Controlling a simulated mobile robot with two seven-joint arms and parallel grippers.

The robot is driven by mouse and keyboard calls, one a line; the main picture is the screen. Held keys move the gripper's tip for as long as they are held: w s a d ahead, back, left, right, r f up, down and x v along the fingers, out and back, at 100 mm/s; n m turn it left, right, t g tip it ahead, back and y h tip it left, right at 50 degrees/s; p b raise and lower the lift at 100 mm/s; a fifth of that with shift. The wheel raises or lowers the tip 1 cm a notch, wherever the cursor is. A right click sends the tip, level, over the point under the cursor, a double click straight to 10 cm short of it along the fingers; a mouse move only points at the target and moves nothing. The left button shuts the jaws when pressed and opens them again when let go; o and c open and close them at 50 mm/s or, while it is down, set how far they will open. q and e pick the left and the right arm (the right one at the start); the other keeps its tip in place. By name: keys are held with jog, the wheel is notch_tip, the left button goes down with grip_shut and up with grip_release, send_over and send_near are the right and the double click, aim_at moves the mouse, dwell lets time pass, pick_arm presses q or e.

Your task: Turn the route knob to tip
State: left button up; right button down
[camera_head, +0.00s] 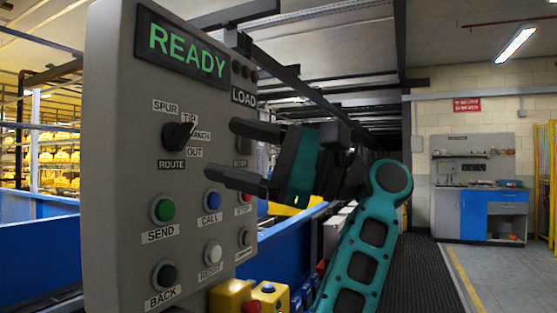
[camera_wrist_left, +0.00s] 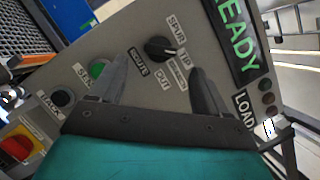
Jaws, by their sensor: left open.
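The black route knob (camera_head: 178,136) sits on the grey control panel (camera_head: 120,110), with SPUR, TIP, BRANCH and OUT labels around it and ROUTE below. Its ridge leans to the upper right, toward the TIP label (camera_head: 189,118); I cannot tell if it sits exactly there. In the left wrist view the knob (camera_wrist_left: 160,47) shows beyond and between the fingertips. My left gripper (camera_head: 222,150) is open and empty, its two fingers pointing at the panel to the right of the knob in the head view. It looks apart from the knob. My right gripper is not in view.
The panel display (camera_head: 186,52) reads READY. Below the knob are a green SEND button (camera_head: 164,210), a blue CALL button (camera_head: 212,200), a white RESET button (camera_head: 212,252) and a black BACK button (camera_head: 165,274). A yellow box (camera_head: 230,297) stands below the panel.

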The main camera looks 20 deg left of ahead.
pick_arm(q)
jog(key=v, duration=0.7)
jog(key=shift+p, duration=0.3)
jog(key=shift+d+f, duration=0.1)
